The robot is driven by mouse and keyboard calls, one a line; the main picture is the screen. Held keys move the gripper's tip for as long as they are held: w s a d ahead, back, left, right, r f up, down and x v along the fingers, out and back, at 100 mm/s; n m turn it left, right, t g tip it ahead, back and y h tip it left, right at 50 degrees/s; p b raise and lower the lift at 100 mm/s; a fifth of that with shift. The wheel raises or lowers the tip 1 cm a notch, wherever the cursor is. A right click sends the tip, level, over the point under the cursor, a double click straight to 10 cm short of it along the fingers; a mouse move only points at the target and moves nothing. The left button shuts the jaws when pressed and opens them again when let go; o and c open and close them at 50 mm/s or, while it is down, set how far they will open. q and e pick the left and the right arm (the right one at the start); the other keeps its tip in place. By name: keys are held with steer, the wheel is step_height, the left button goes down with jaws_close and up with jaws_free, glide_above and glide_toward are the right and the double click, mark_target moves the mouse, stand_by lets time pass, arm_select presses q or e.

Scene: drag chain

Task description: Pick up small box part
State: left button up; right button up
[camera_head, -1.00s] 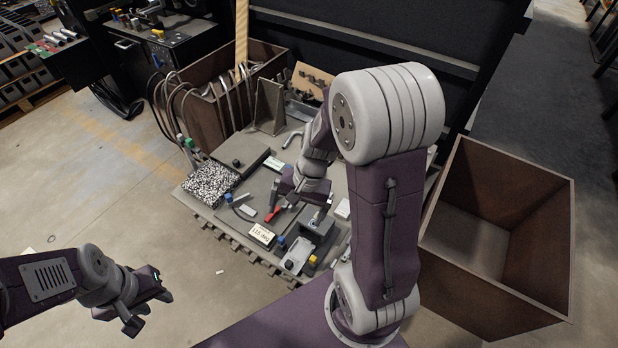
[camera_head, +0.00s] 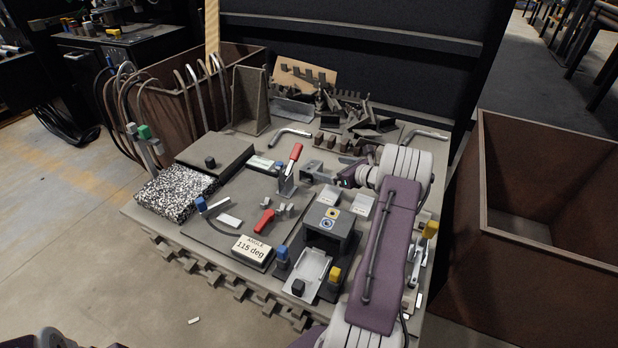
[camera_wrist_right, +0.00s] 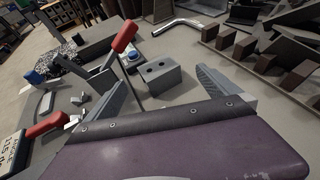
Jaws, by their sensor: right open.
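A small grey box part (camera_wrist_right: 163,76) with two dark holes on top sits on the table in the right wrist view. It lies ahead of my open right gripper (camera_wrist_right: 157,84), in line with the gap between the fingers, and nothing is gripped. In the head view the box part (camera_head: 311,169) appears just left of the right gripper (camera_head: 338,174), beside an upright red-handled clamp (camera_head: 295,153). Whether a finger touches the box cannot be told. My left arm shows only as a sliver at the bottom left edge; its jaws cannot be made out.
The upright red handle (camera_wrist_right: 124,37) stands close to the left finger. A second red-handled clamp (camera_head: 264,221), an angle sign (camera_head: 252,250) and a dark block fixture (camera_head: 327,222) crowd the table front. Brown bins flank the table; small dark parts lie behind.

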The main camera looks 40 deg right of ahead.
mark_target(315, 168)
steer(key=b+x, duration=0.2)
steer(key=x, duration=0.1)
steer(key=shift+s+a+f, duration=0.1)
steer(key=shift+f, duration=0.25)
steer(key=shift+w, duration=0.3)
steer(key=shift+w+f+b, duration=0.15)
steer(key=shift+b, duration=0.15)
steer(key=b+x, duration=0.2)
steer(key=x, duration=0.1)
steer(key=b+x, duration=0.1)
steer(key=shift+a+f, duration=0.25)
steer(key=shift+f, duration=0.05)
steer(key=shift+w, duration=0.25)
steer(key=shift+r, duration=0.2)
steer(key=c, duration=1.6)
